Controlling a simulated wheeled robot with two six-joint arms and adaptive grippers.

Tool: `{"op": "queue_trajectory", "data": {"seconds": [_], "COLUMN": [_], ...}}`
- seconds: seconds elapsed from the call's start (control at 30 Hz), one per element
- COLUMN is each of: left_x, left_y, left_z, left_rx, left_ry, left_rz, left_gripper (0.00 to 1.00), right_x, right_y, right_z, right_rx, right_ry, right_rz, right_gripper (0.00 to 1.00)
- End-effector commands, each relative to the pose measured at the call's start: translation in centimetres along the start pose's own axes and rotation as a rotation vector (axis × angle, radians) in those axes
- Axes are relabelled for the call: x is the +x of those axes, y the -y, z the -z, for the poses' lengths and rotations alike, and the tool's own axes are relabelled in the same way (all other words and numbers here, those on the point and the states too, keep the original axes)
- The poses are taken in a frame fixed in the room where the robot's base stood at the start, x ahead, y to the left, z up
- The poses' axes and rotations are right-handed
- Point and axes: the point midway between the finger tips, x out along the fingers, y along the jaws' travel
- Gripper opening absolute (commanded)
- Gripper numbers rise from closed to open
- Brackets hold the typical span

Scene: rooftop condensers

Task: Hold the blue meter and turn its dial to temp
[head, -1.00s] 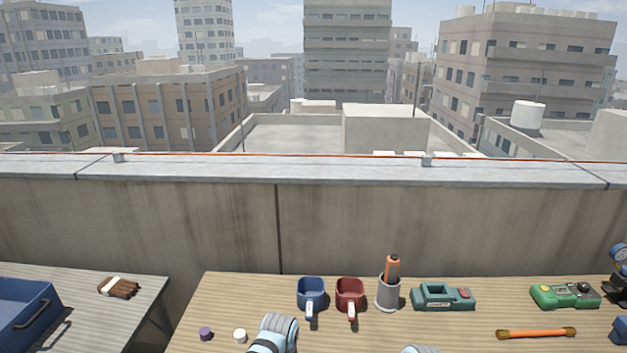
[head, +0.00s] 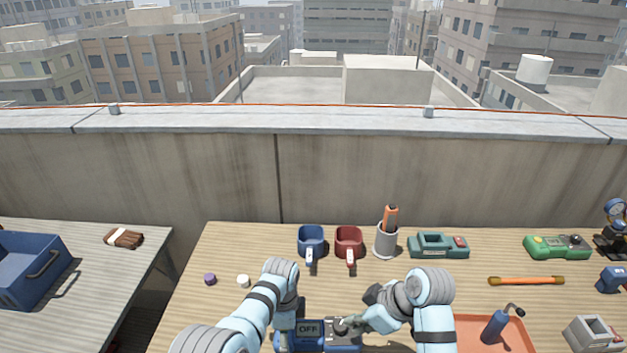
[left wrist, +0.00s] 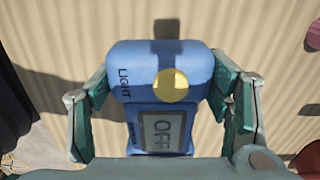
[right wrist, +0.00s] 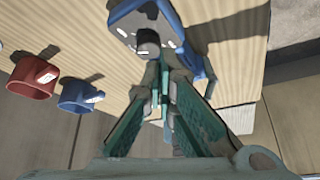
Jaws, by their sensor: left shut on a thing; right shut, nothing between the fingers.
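The blue meter (head: 308,347) is at the bottom middle of the head view, with OFF on its display. In the left wrist view the meter (left wrist: 150,75) sits between the fingers of my left gripper (left wrist: 165,85), which is shut on its sides. A yellow round spot, the word LIGHT and the OFF display show there. The dark dial (head: 341,327) is on the meter's right part. My right gripper (head: 352,325) is shut and empty, its tips close beside the dial. In the right wrist view the dial (right wrist: 148,42) is just beyond the tips; contact is unclear.
Blue mug (head: 311,238), red mug (head: 348,239), pen cup (head: 386,242) and teal device (head: 438,245) stand behind the arms on the table. An orange tray (head: 465,330) with a blue-handled tool (head: 496,325) lies right of my right arm. A white cap (head: 243,281) lies left.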

Motion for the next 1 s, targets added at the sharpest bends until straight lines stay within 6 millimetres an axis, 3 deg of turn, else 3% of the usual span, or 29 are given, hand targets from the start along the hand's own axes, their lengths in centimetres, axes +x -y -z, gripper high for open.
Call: {"op": "queue_trajectory", "data": {"seconds": [0.17,0.3,0.37,0.8,1.0], "left_x": [0.0,0.0,0.0,0.0,0.0], "left_y": [0.0,0.0,0.0,0.0,0.0], "left_z": [0.0,0.0,0.0,0.0,0.0], "left_rx": [0.0,0.0,0.0,0.0,0.0], "left_ry": [0.0,0.0,0.0,0.0,0.0], "left_rz": [0.001,0.001,0.001,0.001,0.0], "left_gripper": [0.26,0.26,0.26,0.26,0.26], "right_x": [0.0,-0.6,-0.4,4.9,5.5], "right_y": [-0.3,-2.5,-2.6,-2.5,-2.5], "right_z": [0.1,0.7,0.7,-2.3,-2.6], "right_rx": [0.0,0.0,0.001,0.001,0.0], "right_ry": [0.0,0.002,0.001,0.001,0.0], "right_rz": [0.0,-0.001,0.001,0.002,0.0], "right_gripper": [0.0,0.0,0.0,0.0,0.0]}}
